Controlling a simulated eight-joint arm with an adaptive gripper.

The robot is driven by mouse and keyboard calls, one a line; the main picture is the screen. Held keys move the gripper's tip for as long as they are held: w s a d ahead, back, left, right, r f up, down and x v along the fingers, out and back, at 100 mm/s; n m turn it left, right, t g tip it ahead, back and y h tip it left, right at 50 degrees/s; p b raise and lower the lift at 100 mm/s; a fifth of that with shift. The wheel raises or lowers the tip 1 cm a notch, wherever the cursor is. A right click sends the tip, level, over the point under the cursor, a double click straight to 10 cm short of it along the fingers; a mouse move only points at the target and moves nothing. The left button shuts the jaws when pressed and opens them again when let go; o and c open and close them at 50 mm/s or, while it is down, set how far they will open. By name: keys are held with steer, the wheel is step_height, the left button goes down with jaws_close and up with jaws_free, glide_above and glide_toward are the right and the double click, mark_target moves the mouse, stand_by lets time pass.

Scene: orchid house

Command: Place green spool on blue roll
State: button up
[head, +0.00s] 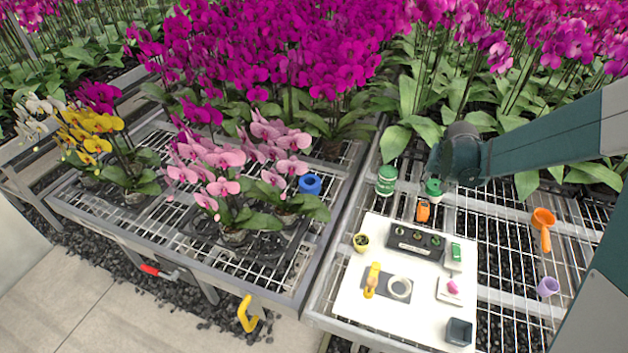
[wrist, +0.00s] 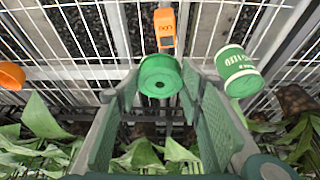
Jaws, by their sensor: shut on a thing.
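The green spool (head: 433,188) is at the tip of my gripper (head: 440,179) over the right bench, partly hidden by it. In the wrist view the spool (wrist: 160,75) shows its round green end with a dark hole, between the two fingers of my gripper (wrist: 160,88), which is shut on it. I cannot tell its exact height above the mesh. The blue roll (head: 310,184) stands on the left bench, beside the pink orchids and well to the left of my gripper. Its top shows a dark hole, with nothing on it. The wrist view does not show it.
A green-and-white can (head: 386,180) stands just left of my gripper; an orange device (head: 423,211) is in front. A white board (head: 347,303) carries several small items. An orange scoop (head: 543,222) and purple cup (head: 548,287) lie right. Bench rails and pink orchids (head: 222,184) lie leftward.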

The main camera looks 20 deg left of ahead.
steer(key=a+r+n+y+p, duration=0.2)
steer(key=a+n, duration=0.4)
steer(key=a, duration=1.7)
steer(key=r+n+g+y+p, duration=0.1)
steer(key=n+g+y+p, duration=0.1)
steer(key=n, duration=0.4)
glide_above(309, 180)
steer(key=s+d, duration=0.1)
steer(key=shift+r, duration=0.15)
steer(key=shift+d, duration=0.1)
steer(key=shift+f+b, duration=0.5)
steer(key=shift+f, duration=2.6)
steer(key=shift+f, duration=1.9)
steer(key=shift+f+b, duration=0.15)
steer(key=shift+b, duration=0.25)
steer(key=o, duration=0.8)
